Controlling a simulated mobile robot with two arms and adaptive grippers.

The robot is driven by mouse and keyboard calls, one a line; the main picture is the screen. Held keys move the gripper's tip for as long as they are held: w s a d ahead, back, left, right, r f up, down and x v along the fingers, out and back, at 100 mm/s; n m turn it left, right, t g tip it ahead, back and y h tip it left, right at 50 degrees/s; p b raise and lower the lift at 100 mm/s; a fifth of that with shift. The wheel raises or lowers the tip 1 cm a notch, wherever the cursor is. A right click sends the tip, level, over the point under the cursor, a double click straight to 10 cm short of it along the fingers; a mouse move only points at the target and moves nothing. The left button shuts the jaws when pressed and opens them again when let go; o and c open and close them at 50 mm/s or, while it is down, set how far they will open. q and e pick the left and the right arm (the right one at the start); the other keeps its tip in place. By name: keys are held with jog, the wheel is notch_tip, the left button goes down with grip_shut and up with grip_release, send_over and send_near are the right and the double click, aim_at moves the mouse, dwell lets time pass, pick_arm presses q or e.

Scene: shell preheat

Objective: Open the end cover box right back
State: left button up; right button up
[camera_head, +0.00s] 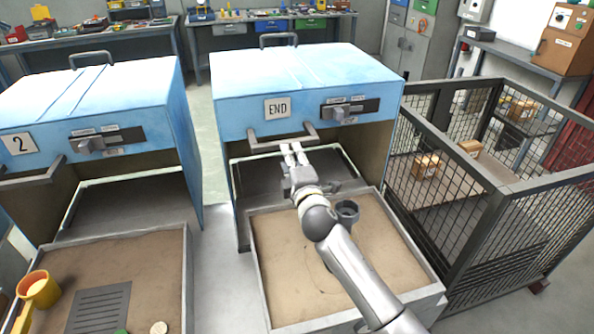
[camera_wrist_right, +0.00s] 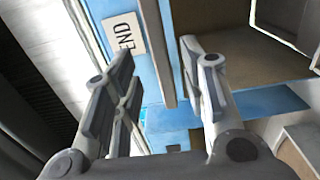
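The END cover box (camera_head: 300,85) is a blue hood with an END plate (camera_head: 277,107), right of the box marked 2. Its grey bar handle (camera_head: 265,146) sticks out from the lower front edge, above an open dark front. My right gripper (camera_head: 292,152) is at the handle's right-hand part. In the right wrist view its two fingers (camera_wrist_right: 157,80) stand apart. The handle bar (camera_wrist_right: 157,45) shows between them, with visible gaps; whether it lies within their reach is unclear. The END plate also shows there (camera_wrist_right: 124,36). My left gripper is not in view.
A sand-filled tray (camera_head: 262,290) juts out below the END box, under my right arm. The blue box marked 2 (camera_head: 90,105) stands at left. A dark mesh cage (camera_head: 470,190) with cartons stands close on the right. Workbenches (camera_head: 270,28) line the back.

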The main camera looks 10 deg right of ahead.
jog(key=shift+s+d, duration=0.1)
jog(key=shift+s, duration=2.4)
